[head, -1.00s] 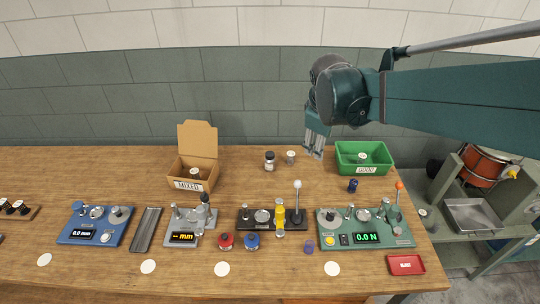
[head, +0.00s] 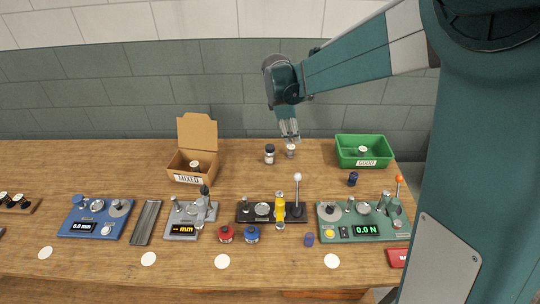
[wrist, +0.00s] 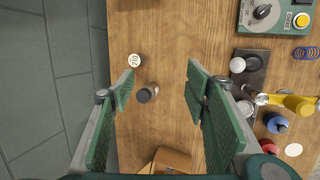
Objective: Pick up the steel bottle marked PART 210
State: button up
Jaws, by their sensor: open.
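The steel bottle marked 210 (head: 291,150) stands upright near the back of the wooden bench. In the wrist view its round pale top (wrist: 135,60) shows the number 210, close to the left fingertip and above the gap between the fingers. My gripper (head: 289,138) is open and empty, pointing down above the bench close to this bottle; its spread fingers also show in the wrist view (wrist: 160,86). The fingers appear apart from the bottle, but the exact height gap is hard to tell.
A dark-capped jar (head: 269,155) stands just left of the bottle and shows between the fingers in the wrist view (wrist: 147,93). A cardboard box (head: 193,178) marked MIXED is left, a green bin (head: 386,153) right. Gauges, including a black press (head: 243,216), line the front.

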aim_at(269, 146)
jog(key=w+a+f+n, duration=0.2)
jog(key=w+a+f, duration=0.1)
jog(key=f, duration=0.2)
jog(key=w+a+f+n, duration=0.2)
jog(key=w+a+f, duration=0.1)
jog(key=f, duration=0.2)
jog(key=w+a+f+n+g+h, duration=0.1)
jog(key=w+a+f+n, duration=0.1)
jog(key=f, duration=0.4)
jog(key=shift+w+a, duration=0.5)
jog(key=shift+w, duration=0.25)
jog(key=shift+x, duration=1.25)
jog(key=shift+d+f, duration=0.1)
jog(key=shift+x, duration=2.5)
jog(key=shift+d, duration=0.15)
jog(key=shift+c, duration=0.4)
jog(key=c, duration=1)
